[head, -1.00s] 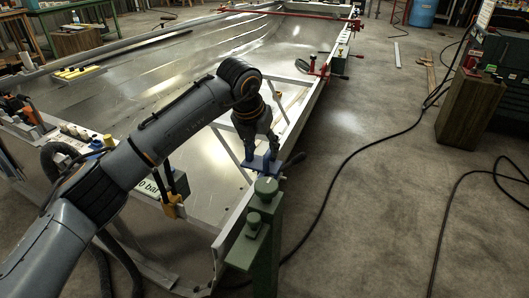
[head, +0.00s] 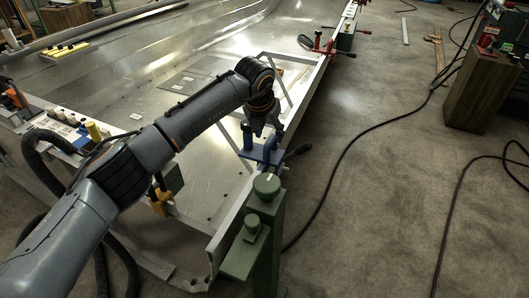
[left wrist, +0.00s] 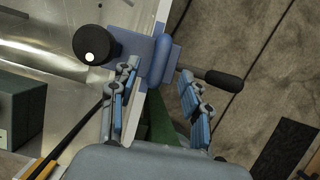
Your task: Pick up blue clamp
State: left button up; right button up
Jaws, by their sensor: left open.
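The blue clamp (head: 269,150) sits on the edge of the metal hull panel (head: 205,205), just behind a green stand. Its black handle points right, over the outer side of the edge. The clamp fills the upper middle of the left wrist view (left wrist: 156,62), with a round black knob on its left and the handle on its right. My left gripper (head: 264,130) is right at the clamp from above and partly covers it. In the left wrist view the open fingers (left wrist: 160,103) stand apart on either side of the clamp's line, with nothing held between them. My right gripper is out of view.
The green stand (head: 265,235) rises close in front of the clamp. A yellow clamp (head: 160,199) is on the near frame to the left. A red clamp (head: 331,46) is farther along the edge. A cable crosses the open floor at right, and a wooden cabinet (head: 470,95) stands there.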

aim_at(270, 139)
pick_arm(q)
jog(key=x, duration=0.4)
jog(key=shift+w+f+b, duration=0.1)
jog(key=shift+f+b, duration=0.25)
jog(key=shift+b, duration=0.05)
jog(key=shift+w+d+f, duration=0.1)
jog(key=shift+f, duration=0.1)
grip_shut()
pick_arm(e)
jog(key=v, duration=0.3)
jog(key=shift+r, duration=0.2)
pick_arm(q)
jog(key=shift+r, duration=0.15)
